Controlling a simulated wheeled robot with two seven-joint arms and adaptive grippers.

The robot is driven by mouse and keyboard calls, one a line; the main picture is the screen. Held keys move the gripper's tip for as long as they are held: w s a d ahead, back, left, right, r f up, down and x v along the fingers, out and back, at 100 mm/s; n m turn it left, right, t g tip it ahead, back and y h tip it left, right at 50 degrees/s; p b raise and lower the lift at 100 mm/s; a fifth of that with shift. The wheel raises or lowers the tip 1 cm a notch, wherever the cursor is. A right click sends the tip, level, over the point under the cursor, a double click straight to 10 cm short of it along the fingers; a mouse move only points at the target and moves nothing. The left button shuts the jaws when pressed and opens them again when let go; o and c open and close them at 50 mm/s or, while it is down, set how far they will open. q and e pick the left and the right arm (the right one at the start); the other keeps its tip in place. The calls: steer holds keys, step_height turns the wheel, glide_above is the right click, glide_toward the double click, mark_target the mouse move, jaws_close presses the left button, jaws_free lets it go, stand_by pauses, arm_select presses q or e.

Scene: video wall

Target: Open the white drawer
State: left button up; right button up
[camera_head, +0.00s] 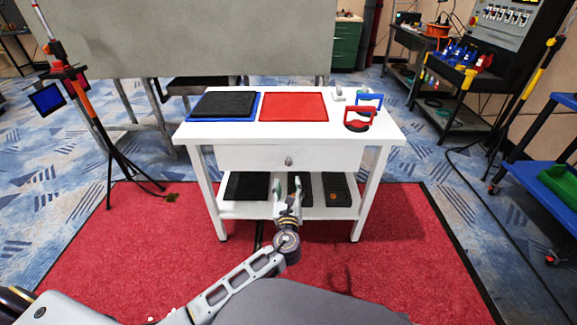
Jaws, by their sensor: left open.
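The white drawer (250,157) is in the front of a white table (350,138). Its front looks flush with the table, so it appears closed. A small round grey knob (289,161) sits near the middle of the drawer front. My left gripper (287,184) is open and empty, with its fingers pointing toward the table. In the picture it shows just below the knob, in front of the lower shelf; I see no contact with the knob. How far it is from the table is hard to tell. My right gripper is not in view.
On the tabletop are a black pad (224,104) on a blue tray, a red mat (293,107), and red (359,117) and blue (370,99) handled tools. The lower shelf (328,212) holds dark items. A tripod (115,165) stands left.

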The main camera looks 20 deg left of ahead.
mark_target(289, 163)
arm_select(q)
steer(key=b+x, duration=0.2)
steer(key=x, duration=0.6)
steer(key=shift+w+a+f, duration=0.1)
steer(key=shift+w, duration=0.25)
steer(key=shift+b+x, duration=0.65)
steer(key=shift+x, duration=1.05)
steer(key=shift+w+a, duration=0.1)
steer(key=shift+w, duration=0.05)
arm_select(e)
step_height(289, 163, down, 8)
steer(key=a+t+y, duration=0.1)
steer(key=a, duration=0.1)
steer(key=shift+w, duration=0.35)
arm_select(q)
steer(key=c, duration=1.1)
jaws_close()
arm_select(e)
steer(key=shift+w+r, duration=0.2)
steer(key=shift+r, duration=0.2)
